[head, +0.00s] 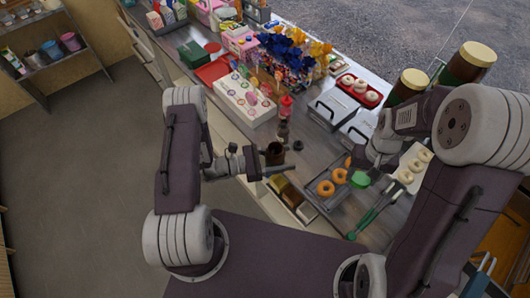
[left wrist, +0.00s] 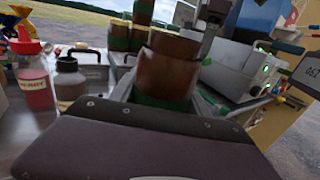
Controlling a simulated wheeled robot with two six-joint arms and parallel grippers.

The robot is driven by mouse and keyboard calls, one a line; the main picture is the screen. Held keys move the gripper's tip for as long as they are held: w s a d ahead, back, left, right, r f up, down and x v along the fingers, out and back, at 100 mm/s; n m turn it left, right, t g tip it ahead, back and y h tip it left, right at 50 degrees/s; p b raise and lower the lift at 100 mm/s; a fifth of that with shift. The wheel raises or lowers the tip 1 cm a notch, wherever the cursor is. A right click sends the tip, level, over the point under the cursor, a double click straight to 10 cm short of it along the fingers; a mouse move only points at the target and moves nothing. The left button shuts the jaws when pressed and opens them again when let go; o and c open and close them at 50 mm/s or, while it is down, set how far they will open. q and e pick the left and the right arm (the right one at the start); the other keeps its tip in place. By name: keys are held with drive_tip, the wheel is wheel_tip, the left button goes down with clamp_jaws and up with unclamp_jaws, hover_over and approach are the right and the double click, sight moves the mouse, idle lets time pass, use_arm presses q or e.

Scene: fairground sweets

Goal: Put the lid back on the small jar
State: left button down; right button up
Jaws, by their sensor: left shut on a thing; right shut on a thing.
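The small jar (head: 274,156) is brown and held by my left gripper (head: 262,162), at the counter's near edge. It fills the middle of the left wrist view (left wrist: 166,65), with some green at its foot; its top shows no clear lid. My left gripper is shut on it. My right gripper (head: 364,168) is over the tray to the right, shut on a small green piece (head: 360,180) that looks like the lid; the fingers hide part of it. The lid and the jar are well apart.
Ring doughnuts (head: 326,188) lie on a tray beneath my right gripper. Green-handled tongs (head: 366,218) lie nearer. A dark bottle (head: 283,131), a pink bottle (head: 286,105) and a small black round thing (head: 298,145) stand near the jar. Large brown jars (head: 408,86) are behind.

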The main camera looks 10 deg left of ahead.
idle(0.3)
drive_tip(key=s+n, duration=0.1)
drive_tip(key=n, duration=0.1)
drive_tip(key=shift+s+n+t, duration=0.15)
drive_tip(key=shift+n+t, duration=0.25)
drive_tip(key=n, duration=0.2)
drive_tip(key=shift+s+a+r+n, duration=0.2)
drive_tip(key=shift+r+n, duration=0.1)
drive_tip(key=shift+r, duration=0.05)
drive_tip(key=w+a+r+n+g+y, duration=0.1)
drive_tip(key=a+r+n, duration=0.3)
drive_tip(key=a+n, duration=0.3)
drive_tip(key=w+a+r+n+g+y, duration=0.1)
drive_tip(key=a+r+n, duration=0.2)
drive_tip(key=a+n, duration=0.4)
drive_tip(key=w+a+r+n+g, duration=0.1)
drive_tip(key=a+r+n, duration=0.3)
drive_tip(key=a+n, duration=0.4)
drive_tip(key=shift+w+a+r+y, duration=0.2)
drive_tip(key=shift+w+a, duration=0.1)
drive_tip(key=shift+a, duration=0.3)
drive_tip(key=shift+w+a+r+y, duration=0.15)
drive_tip(key=shift+w+a+y, duration=0.1)
drive_tip(key=shift+a, duration=0.35)
drive_tip(key=shift+s+a+g, duration=0.15)
drive_tip(key=shift+s+g, duration=0.1)
drive_tip(key=shift+g, duration=0.05)
